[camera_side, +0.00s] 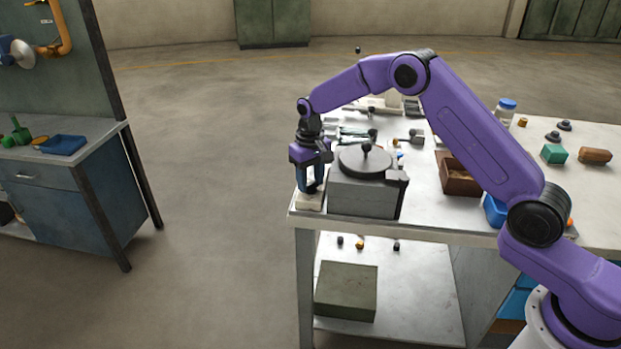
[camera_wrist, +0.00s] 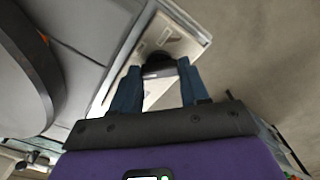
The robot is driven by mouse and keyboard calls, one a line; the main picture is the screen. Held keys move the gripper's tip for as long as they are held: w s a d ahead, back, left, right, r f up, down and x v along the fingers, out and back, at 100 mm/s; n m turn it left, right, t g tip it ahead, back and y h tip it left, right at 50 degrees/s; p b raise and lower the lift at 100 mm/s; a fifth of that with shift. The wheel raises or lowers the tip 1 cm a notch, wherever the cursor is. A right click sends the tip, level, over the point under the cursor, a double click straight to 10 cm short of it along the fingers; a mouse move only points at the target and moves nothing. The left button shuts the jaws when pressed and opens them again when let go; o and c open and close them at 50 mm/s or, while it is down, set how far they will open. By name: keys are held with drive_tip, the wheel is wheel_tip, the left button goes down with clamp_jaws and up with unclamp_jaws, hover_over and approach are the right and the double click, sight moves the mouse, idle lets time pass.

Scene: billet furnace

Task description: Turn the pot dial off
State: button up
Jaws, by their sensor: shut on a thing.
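The pot (camera_side: 362,197) is a grey box with a round dark lid (camera_side: 352,163) and a knob on top, near the table's front left corner. A pale dial plate (camera_side: 309,203) sits at its left side, and it also shows in the wrist view (camera_wrist: 178,43). My gripper (camera_side: 311,188) points down over this plate. In the wrist view its blue fingers (camera_wrist: 158,72) are shut on the dark dial (camera_wrist: 158,68), one on each side. The dial's far part shows between the fingertips. Its marked setting cannot be read.
The pot stands close on the right of my gripper. Tools (camera_side: 357,133) lie behind it. A brown tray (camera_side: 459,180) and a blue bin (camera_side: 495,211) are farther right. The table's left edge is just beside the dial plate, with open floor beyond.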

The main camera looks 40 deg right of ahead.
sight(310, 183)
drive_tip(key=shift+n, duration=1.3)
drive_tip(key=o, duration=0.8)
drive_tip(key=shift+r, duration=0.15)
wheel_tip(310, 183, up, 17)
drive_tip(key=shift+r, duration=0.15)
